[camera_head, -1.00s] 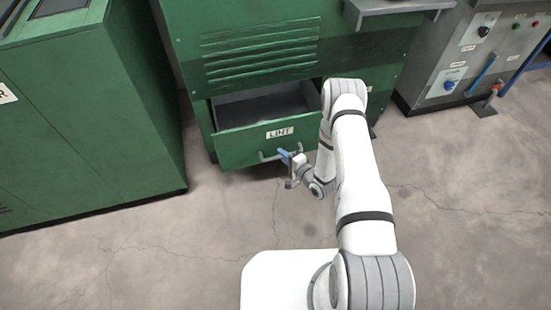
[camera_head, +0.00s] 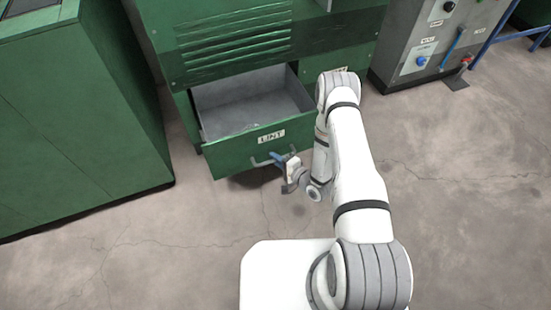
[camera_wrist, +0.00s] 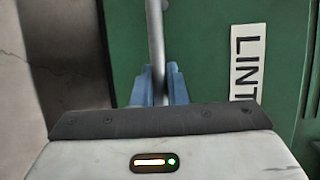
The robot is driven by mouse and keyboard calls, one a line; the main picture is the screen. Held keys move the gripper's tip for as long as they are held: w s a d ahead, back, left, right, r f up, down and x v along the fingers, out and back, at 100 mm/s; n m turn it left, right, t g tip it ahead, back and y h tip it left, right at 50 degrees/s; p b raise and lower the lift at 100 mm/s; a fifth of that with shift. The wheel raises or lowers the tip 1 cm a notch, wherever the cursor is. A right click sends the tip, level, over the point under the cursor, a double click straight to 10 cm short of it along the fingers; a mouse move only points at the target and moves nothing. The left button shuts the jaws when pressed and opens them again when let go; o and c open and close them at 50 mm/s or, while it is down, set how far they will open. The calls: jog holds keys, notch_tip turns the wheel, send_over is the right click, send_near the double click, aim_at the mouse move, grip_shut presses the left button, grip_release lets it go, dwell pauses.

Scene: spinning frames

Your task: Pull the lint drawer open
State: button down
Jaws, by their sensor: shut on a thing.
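The green lint drawer (camera_head: 233,155) stands well out of the green machine, and its grey inside (camera_head: 245,105) shows in the head view. A white LINT label (camera_head: 271,136) is on its front; it also shows sideways in the wrist view (camera_wrist: 246,62). My gripper (camera_head: 277,158) is at the drawer front, below the label. In the wrist view its blue fingers (camera_wrist: 160,85) are shut on the grey bar handle (camera_wrist: 156,40), one on each side of it. Part of the drawer's right side is hidden by my arm.
A green cabinet (camera_head: 80,120) stands close on the left. A grey control panel (camera_head: 425,45) with a blue rail (camera_head: 515,35) is at the back right. The cracked concrete floor (camera_head: 170,255) in front of the drawer is clear.

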jog(key=c, duration=1.7)
grip_release()
jog(key=shift+w+d, duration=0.2)
jog(key=shift+o, duration=1.2)
jog(key=shift+s+a, duration=0.1)
jog(key=shift+a, duration=0.05)
jog(key=p+v, duration=0.2)
jog(key=v, duration=0.5)
jog(key=shift+s+d, duration=0.3)
